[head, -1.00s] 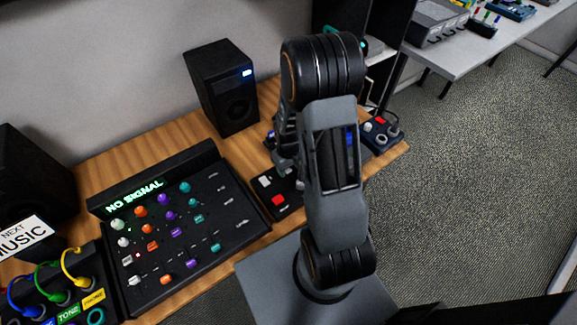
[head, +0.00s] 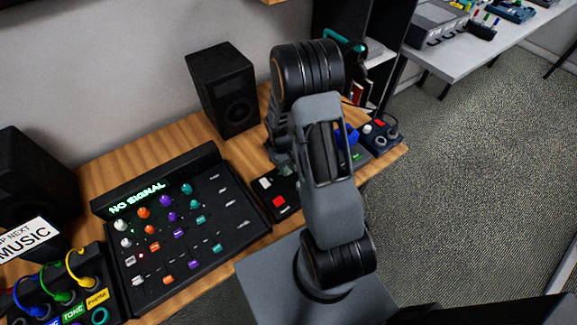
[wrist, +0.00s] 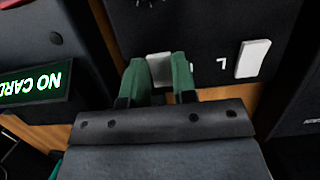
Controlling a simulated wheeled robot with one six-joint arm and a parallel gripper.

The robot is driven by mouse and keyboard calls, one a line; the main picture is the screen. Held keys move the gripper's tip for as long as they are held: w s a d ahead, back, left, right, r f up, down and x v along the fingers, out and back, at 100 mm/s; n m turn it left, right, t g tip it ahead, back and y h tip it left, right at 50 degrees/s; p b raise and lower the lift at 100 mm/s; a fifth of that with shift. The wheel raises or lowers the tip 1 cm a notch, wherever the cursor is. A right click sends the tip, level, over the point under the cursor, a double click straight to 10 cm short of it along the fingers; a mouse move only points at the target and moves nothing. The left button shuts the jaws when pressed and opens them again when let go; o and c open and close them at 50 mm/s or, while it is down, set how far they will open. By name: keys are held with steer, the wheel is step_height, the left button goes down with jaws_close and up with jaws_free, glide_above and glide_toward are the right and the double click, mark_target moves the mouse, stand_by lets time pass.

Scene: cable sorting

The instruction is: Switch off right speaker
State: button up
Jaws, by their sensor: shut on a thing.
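The right speaker (head: 228,95) stands upright at the back of the wooden desk in the head view, with no light showing on its front. In the wrist view my gripper (wrist: 159,75) has its two green fingers on either side of a white switch (wrist: 159,66) on a dark panel (wrist: 205,22). It is shut on that switch, whose lower end sits between the fingertips. A second white switch (wrist: 252,58) stands to the right, beside an "L" marking.
A "NO CARD" display (wrist: 32,85) is left of my gripper in the wrist view. In the head view a "NO SIGNAL" mixer (head: 180,225), a box with white and red buttons (head: 285,190) and the left speaker (head: 28,175) crowd the desk.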

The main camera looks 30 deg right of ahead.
steer(key=o, duration=0.9)
steer(key=v, duration=1.4)
steer(key=shift+f, duration=0.1)
steer(key=shift+w, duration=0.15)
steer(key=s+a+r+t, duration=0.2)
steer(key=s+r, duration=0.2)
steer(key=s+a+r+m+t, duration=0.1)
steer(key=s+a+r+t, duration=0.1)
steer(key=s+a+r, duration=0.1)
steer(key=s+a+r+t, duration=0.2)
steer(key=s+r, duration=0.3)
steer(key=s, duration=0.1)
steer(key=shift+s+a+r+t, duration=0.15)
steer(key=shift+s+a+t, duration=0.1)
steer(key=shift+a+t, duration=0.15)
